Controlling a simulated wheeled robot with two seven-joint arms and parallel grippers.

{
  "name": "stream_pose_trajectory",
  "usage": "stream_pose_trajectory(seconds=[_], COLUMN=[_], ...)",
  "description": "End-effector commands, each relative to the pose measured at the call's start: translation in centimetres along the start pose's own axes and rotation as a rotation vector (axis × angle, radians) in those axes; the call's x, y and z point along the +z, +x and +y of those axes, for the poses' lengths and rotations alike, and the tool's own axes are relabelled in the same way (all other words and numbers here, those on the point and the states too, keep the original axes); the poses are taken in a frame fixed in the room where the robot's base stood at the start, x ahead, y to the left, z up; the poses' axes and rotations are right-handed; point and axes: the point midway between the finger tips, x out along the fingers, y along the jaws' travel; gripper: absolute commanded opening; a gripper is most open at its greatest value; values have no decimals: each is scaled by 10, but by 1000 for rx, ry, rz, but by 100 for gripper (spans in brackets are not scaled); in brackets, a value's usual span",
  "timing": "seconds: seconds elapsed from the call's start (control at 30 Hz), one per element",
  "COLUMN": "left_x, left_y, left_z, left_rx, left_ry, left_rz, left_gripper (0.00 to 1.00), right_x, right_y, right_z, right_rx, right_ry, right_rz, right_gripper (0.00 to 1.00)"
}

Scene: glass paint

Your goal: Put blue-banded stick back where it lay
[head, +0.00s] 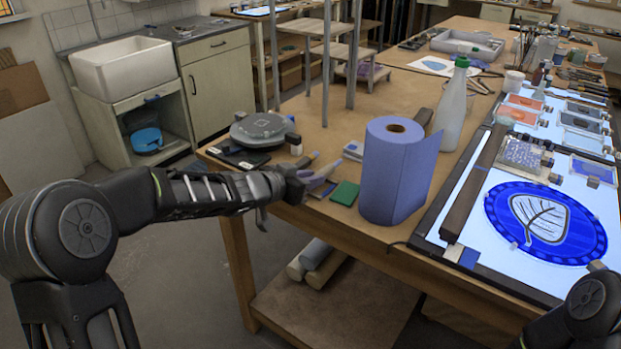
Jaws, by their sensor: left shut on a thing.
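My left gripper (298,186) is at the front edge of the wooden table (290,222), left of the blue paper roll. It is shut on a thin thing, which I take to be the blue-banded stick. The fingers hide most of it, and I cannot make out its band. Small tan, lavender and blue pieces show close around the fingertips, too small to tell apart. I cannot tell whether the held thing touches the table. Only a dark part of my right arm shows at the lower right corner; its gripper is out of view.
The blue paper roll (390,172) stands upright just right of a green block (344,193). A round grey turntable (262,129) lies behind my gripper. A clear bottle (450,108) stands behind the roll. A lit panel at right carries a blue round glass with a leaf (546,224).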

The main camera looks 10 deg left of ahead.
Motion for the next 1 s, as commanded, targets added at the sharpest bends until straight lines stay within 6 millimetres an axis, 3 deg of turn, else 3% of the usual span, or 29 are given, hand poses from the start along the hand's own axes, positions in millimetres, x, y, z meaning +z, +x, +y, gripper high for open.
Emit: stream_pose_trajectory(seconds=[0.5, 0.53, 0.83, 1.0], left_x=[5, 5, 5, 5], left_y=[2, 2, 2, 2], left_z=[0, 0, 0, 0], left_rx=[0, 0, 0, 0], left_ry=[0, 0, 0, 0], left_rz=[0, 0, 0, 0], left_gripper=[0, 20, 45, 45], right_x=[0, 0, 0, 0], right_y=[2, 2, 2, 2], right_z=[1, 1, 1, 1], right_rx=[0, 0, 0, 0], right_ry=[0, 0, 0, 0], right_rz=[0, 0, 0, 0], right_gripper=[36, 36, 36, 36])
